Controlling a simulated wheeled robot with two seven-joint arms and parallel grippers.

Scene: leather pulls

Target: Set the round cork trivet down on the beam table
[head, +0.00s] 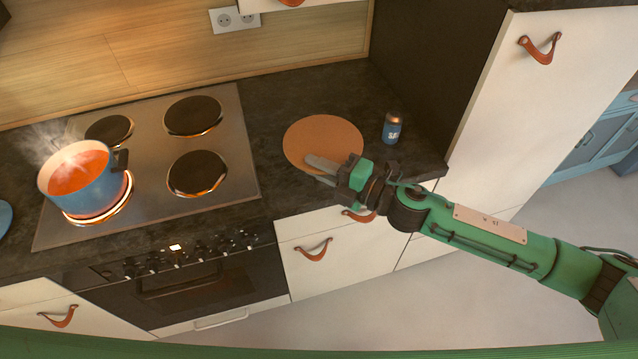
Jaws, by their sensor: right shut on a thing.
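The round cork trivet (322,136) is a flat orange-brown disc over the dark counter, right of the stove. My right gripper (318,168) reaches in from the right and is shut on the trivet's near edge. The fingers cover a small part of that edge. I cannot tell whether the trivet rests on the counter or is slightly above it. I see no beam table in this view. My left gripper is not in view.
A blue can with a copper-coloured top (392,128) stands just right of the trivet. A steaming blue pot of red liquid (85,182) sits on a glowing burner of the stove (228,120). A tall white cabinet (530,90) rises at right. Open floor (400,310) lies in front.

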